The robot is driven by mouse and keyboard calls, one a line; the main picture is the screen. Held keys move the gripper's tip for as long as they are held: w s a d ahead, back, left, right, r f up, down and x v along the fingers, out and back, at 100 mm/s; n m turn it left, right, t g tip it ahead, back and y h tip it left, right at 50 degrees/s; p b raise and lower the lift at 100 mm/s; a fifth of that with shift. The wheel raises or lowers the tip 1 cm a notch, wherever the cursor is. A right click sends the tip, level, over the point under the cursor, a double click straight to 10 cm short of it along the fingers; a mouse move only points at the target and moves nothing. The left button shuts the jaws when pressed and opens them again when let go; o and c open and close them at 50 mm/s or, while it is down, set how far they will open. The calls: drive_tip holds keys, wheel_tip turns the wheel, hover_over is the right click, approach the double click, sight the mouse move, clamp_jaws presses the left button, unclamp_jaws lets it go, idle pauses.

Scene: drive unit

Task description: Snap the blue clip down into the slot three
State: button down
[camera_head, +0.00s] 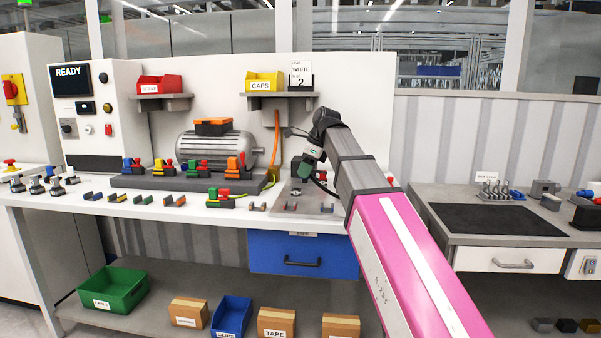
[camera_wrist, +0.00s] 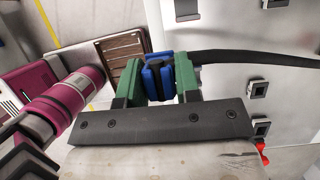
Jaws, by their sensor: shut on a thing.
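My gripper (camera_wrist: 158,80) has two green fingers, shut on the blue clip (camera_wrist: 157,72), which has a dark middle. A black cable (camera_wrist: 245,57) runs from beside the clip to the right; whether it passes through the clip cannot be told. In the head view my gripper (camera_head: 311,165) hangs above the right end of the bench, and the clip is too small to make out there. In the wrist view a pale panel (camera_wrist: 225,100) carries several square metal fittings (camera_wrist: 256,89), apart from the clip. No number shows on them, so slot three cannot be picked out.
A grey motor (camera_head: 215,146) and a row of coloured connectors stand left of my gripper on the white bench (camera_head: 125,207). Red (camera_head: 158,84) and yellow (camera_head: 264,82) bins sit on shelves behind. A dark mat (camera_head: 490,219) lies on the right bench.

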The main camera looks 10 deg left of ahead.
drive_tip(key=w+d, duration=0.6)
drive_tip(key=w, duration=0.3)
drive_tip(key=w+d, duration=0.6)
drive_tip(key=w, duration=0.2)
drive_tip(key=shift+w, duration=0.35)
drive_tip(key=shift+d+f, duration=0.1)
idle(0.4)
drive_tip(key=shift+w+d+f, duration=0.1)
drive_tip(key=shift+d+f, duration=0.05)
drive_tip(key=shift+f, duration=0.7)
drive_tip(key=shift+w+d+f, duration=0.15)
drive_tip(key=shift+f, duration=0.65)
drive_tip(key=shift+w+d+f, duration=0.1)
drive_tip(key=shift+d+f, duration=0.05)
drive_tip(key=shift+f, duration=0.7)
drive_tip(key=shift+f, duration=0.2)
drive_tip(key=shift+f, duration=1.2)
drive_tip(key=shift+f, duration=0.35)
drive_tip(key=shift+f, duration=1.05)
drive_tip(key=shift+f, duration=0.1)
